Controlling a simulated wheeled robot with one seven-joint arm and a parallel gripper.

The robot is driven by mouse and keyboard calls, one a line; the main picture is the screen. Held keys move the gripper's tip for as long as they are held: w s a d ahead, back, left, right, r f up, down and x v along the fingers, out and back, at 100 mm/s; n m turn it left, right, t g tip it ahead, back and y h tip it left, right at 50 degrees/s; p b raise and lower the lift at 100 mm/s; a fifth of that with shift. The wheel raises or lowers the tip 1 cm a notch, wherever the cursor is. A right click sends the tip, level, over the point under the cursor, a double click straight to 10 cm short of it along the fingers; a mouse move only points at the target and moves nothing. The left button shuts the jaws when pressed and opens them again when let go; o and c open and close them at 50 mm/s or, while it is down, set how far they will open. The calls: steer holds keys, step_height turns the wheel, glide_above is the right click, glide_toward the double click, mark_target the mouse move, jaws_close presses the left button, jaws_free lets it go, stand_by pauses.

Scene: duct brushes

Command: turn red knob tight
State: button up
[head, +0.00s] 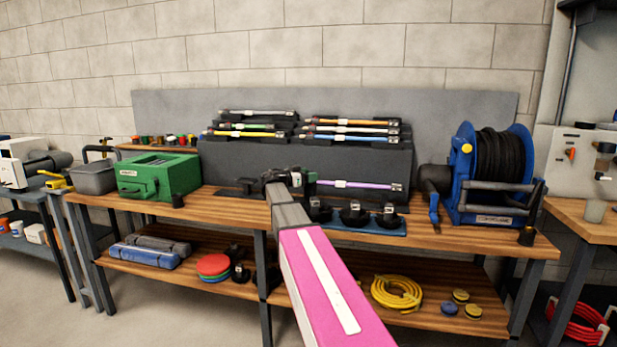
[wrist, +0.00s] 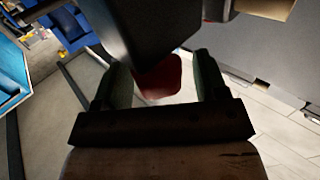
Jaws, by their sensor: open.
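The red knob (wrist: 160,82) shows in the wrist view as a dark red rounded shape, partly hidden by a dark block (wrist: 148,32) in front of it. My gripper (wrist: 161,66) is open, with one finger on each side of the knob and a visible gap at both sides. I cannot tell how deep the knob sits between the fingers. In the head view my gripper (head: 293,180) is at the middle of the workbench (head: 232,204), by a dark fixture. The red knob cannot be made out there; my pink arm and gripper cover part of that area.
A green case (head: 160,176) stands left on the bench, and a blue hose reel (head: 465,180) stands right. Racked rods (head: 352,130) are behind my gripper. Black round-based parts (head: 355,214) sit on a blue mat close to its right.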

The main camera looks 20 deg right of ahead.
steer(key=c, duration=0.9)
steer(key=shift+o, duration=0.2)
steer(key=shift+w+m+g, duration=0.1)
steer(key=shift+m+g, duration=0.2)
steer(key=shift+g, duration=0.1)
steer(key=m+g, duration=0.2)
steer(key=g, duration=0.1)
steer(key=shift+w+g, duration=0.1)
steer(key=shift+g, duration=0.3)
steer(key=shift+m+g+y, duration=0.7)
steer(key=shift+m+g, duration=1.7)
steer(key=shift+g, duration=0.9)
steer(key=shift+s, duration=0.2)
steer(key=o, duration=0.9)
steer(key=shift+c, duration=0.2)
